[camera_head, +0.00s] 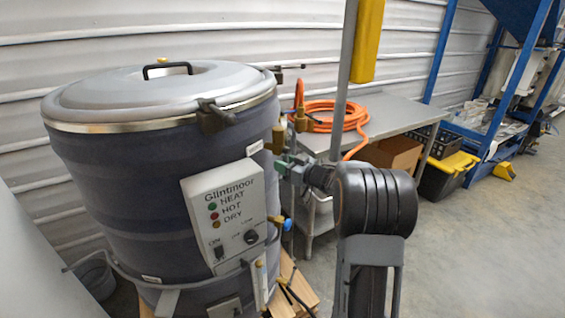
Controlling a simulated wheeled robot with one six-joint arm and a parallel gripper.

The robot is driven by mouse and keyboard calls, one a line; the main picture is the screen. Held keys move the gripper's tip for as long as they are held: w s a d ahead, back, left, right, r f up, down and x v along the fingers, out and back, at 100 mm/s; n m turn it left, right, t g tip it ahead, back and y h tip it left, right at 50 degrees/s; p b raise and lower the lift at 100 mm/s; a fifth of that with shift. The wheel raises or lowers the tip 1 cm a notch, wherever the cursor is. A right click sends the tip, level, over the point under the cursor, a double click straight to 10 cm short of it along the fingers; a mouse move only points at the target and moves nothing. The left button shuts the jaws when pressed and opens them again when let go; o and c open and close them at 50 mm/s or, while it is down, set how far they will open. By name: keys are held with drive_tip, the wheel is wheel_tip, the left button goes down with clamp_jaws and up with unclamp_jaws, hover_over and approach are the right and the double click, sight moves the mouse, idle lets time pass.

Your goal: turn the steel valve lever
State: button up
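A large dark drum (120,190) with a grey lid stands at the left. Brass valve fittings (278,140) are on its right side, and a blue-handled valve (287,223) is lower down. I cannot clearly make out the steel valve lever; it may be hidden by my gripper. My gripper (287,165) is at the drum's right side, just below the upper brass fittings. Its fingers point left toward the drum. They are small and overlap the fittings, so I cannot tell whether they are open, shut or touching anything.
A control box (225,210) sits on the drum's front. A steel table (395,115) behind carries a coiled orange hose (345,108). A grey post (346,80) rises behind my arm. Wooden boards (298,283) lie at the drum's base. The floor at right is clear.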

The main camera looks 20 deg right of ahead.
drive_tip(key=shift+w+a, duration=0.3)
drive_tip(key=shift+w, duration=0.2)
clamp_jaws()
idle(0.3)
